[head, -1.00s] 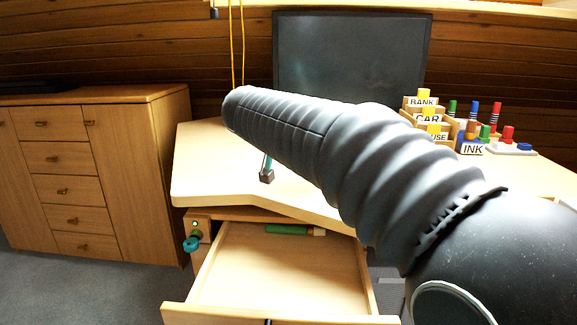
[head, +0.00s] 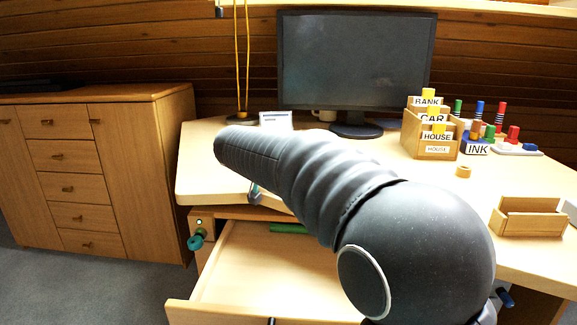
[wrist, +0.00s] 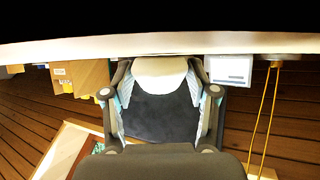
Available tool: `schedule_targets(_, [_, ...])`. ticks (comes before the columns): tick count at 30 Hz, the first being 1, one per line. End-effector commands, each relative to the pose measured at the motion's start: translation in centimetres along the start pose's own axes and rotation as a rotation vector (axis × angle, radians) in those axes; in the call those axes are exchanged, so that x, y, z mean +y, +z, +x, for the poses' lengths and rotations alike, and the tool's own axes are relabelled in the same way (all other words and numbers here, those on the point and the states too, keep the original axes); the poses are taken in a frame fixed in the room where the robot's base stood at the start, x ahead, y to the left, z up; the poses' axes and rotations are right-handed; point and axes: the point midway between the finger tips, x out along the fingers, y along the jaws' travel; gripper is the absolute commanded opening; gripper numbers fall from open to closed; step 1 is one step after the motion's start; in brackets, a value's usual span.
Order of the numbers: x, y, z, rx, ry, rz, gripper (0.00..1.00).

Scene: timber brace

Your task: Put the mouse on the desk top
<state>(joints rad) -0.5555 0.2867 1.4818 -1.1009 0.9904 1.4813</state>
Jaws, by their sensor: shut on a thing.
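My gripper (wrist: 160,78) shows in the wrist view with its fingers on both sides of a pale, rounded thing, which looks like the mouse (wrist: 160,75); it is shut on it. In the head view my arm hides most of the gripper and the mouse; only a small part of the gripper (head: 254,193) shows near the desk's front edge. The desk top (head: 420,185) is pale wood. In the wrist view its edge (wrist: 260,46) runs across the top of the picture. Whether the mouse touches the desk cannot be told.
A dark monitor (head: 355,62) stands at the back, with a white card (head: 276,120) left of it. Labelled wooden boxes (head: 428,150), stamps (head: 480,145) and an empty wooden holder (head: 528,217) are on the right. The drawer (head: 255,265) below is open, with a green thing (head: 288,228) inside.

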Motion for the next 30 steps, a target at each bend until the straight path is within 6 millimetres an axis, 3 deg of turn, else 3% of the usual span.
schedule_targets(7, [0.0,0.3,0.1,0.000,0.000,0.000,0.22])
schedule_targets(8, [0.0,0.3,0.1,0.000,0.000,0.000,0.61])
schedule_targets(11, [0.0,0.2,0.1,-0.001,0.000,-0.001,0.84])
schedule_targets(24, [0.0,-0.2,-0.2,-0.001,-0.001,-0.001,0.84])
schedule_targets(30, [-0.1,0.0,-3.5,0.000,-0.005,-0.001,0.84])
